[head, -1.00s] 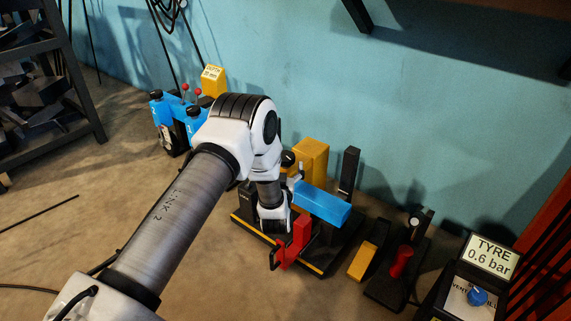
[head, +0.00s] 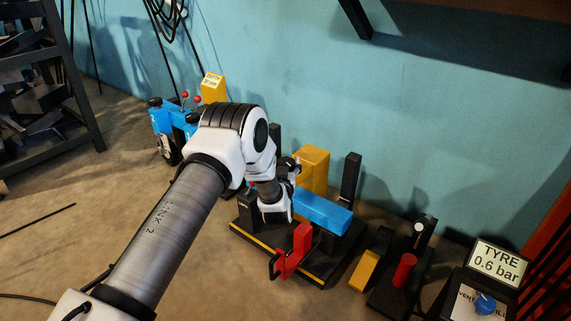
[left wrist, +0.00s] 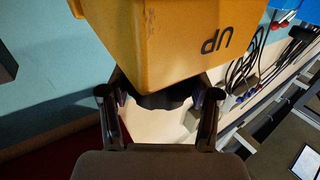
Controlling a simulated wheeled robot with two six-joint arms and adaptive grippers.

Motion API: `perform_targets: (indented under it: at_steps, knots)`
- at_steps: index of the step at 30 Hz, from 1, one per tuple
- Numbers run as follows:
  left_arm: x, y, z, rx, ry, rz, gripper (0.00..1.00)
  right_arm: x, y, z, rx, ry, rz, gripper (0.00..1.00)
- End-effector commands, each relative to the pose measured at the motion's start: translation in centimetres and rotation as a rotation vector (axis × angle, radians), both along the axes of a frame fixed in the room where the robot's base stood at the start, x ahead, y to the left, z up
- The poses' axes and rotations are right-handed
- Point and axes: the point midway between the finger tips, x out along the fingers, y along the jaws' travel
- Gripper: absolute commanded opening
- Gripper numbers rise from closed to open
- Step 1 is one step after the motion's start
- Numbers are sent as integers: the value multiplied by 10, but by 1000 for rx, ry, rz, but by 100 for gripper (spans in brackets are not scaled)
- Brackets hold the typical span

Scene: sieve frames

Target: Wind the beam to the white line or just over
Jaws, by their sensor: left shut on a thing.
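The blue beam (head: 322,211) lies across a black stand in the head view, in front of a yellow housing (head: 313,166). A black post (head: 350,178) stands behind the beam; I cannot make out a white line. My left gripper (head: 293,168) is at the left side of the housing, partly hidden by my wrist. In the left wrist view its two fingers (left wrist: 160,98) are on either side of a dark round knob (left wrist: 165,100), under the yellow housing face marked "UP" (left wrist: 205,45). It is shut on the knob. My right gripper is not in view.
A red clamp-like part (head: 292,252) stands at the stand's front. To the right are a unit with a red handle (head: 404,270) and a tyre panel (head: 485,285) reading 0.6 bar. Blue units (head: 170,125) stand behind my arm. Floor at left is mostly clear.

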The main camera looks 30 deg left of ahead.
Motion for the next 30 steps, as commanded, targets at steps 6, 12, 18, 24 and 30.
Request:
perform_targets:
  at_steps: [6, 12, 18, 24, 30]
  knots:
    - [0, 1, 2, 0, 0, -49, 27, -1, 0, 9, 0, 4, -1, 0]
    - [-1, 2, 4, 0, 1, -161, 27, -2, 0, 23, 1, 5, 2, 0]
    - [-1, 3, 4, 0, 0, -328, 27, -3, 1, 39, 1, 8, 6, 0]
    - [-1, 3, 2, 1, 0, -517, 27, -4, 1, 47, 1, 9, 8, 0]
    - [0, 3, -1, 2, 0, -707, 27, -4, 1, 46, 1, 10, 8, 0]
